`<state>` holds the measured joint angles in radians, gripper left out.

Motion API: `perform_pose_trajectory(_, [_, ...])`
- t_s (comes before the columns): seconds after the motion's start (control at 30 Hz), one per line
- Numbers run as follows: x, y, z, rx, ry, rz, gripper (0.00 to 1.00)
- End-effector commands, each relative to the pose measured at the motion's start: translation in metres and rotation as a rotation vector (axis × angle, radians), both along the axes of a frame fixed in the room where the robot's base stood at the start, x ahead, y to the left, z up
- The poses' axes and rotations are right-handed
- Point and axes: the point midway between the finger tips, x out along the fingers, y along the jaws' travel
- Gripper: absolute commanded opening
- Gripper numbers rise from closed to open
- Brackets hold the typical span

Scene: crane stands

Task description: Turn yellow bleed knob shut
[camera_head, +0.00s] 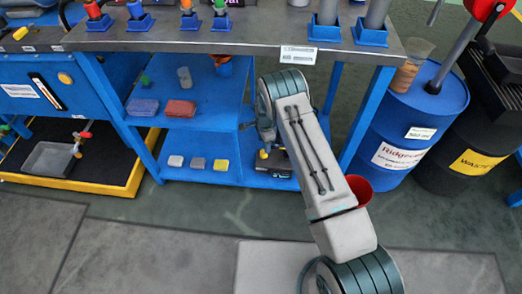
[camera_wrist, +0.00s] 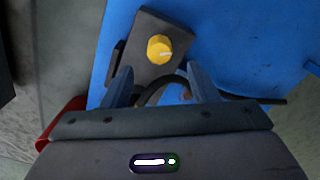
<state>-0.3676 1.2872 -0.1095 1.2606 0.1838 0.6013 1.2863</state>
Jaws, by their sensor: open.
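The yellow bleed knob (camera_wrist: 159,48) has a pale pointer line and sits on a dark grey block (camera_wrist: 150,22) on a blue surface in the wrist view. In the head view, the knob (camera_head: 263,154) shows as a small yellow spot on a dark unit low in the blue bench. My gripper (camera_wrist: 160,82) is open, with one finger to each side in the wrist view. The knob lies beyond the fingertips, roughly centred between them. Nothing is held. A dark curved hose or cable partly shows behind the fingers.
A red bucket (camera_head: 359,188) stands beside my arm and shows at the left of the wrist view (camera_wrist: 65,118). The bench top (camera_head: 250,40) overhangs the shelves. Blocks (camera_head: 197,163) lie on the lower shelf. A blue drum (camera_head: 410,130) stands to the right.

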Motion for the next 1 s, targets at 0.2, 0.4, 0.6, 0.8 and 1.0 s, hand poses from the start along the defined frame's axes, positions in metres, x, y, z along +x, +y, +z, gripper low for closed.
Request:
perform_pose_trajectory(0.2, [-0.002,0.002,-0.041,0.001,0.003,0.002,0.54])
perform_pose_trajectory(0.4, [-0.002,0.002,-0.059,0.001,0.002,0.004,0.54])
perform_pose_trajectory(0.6, [-0.002,0.002,-0.062,0.001,0.003,0.004,0.54])
perform_pose_trajectory(0.8, [-0.002,0.002,-0.061,0.001,0.003,0.004,0.34])
perform_pose_trajectory(1.0, [-0.002,0.002,-0.061,0.001,0.003,0.004,0.09])
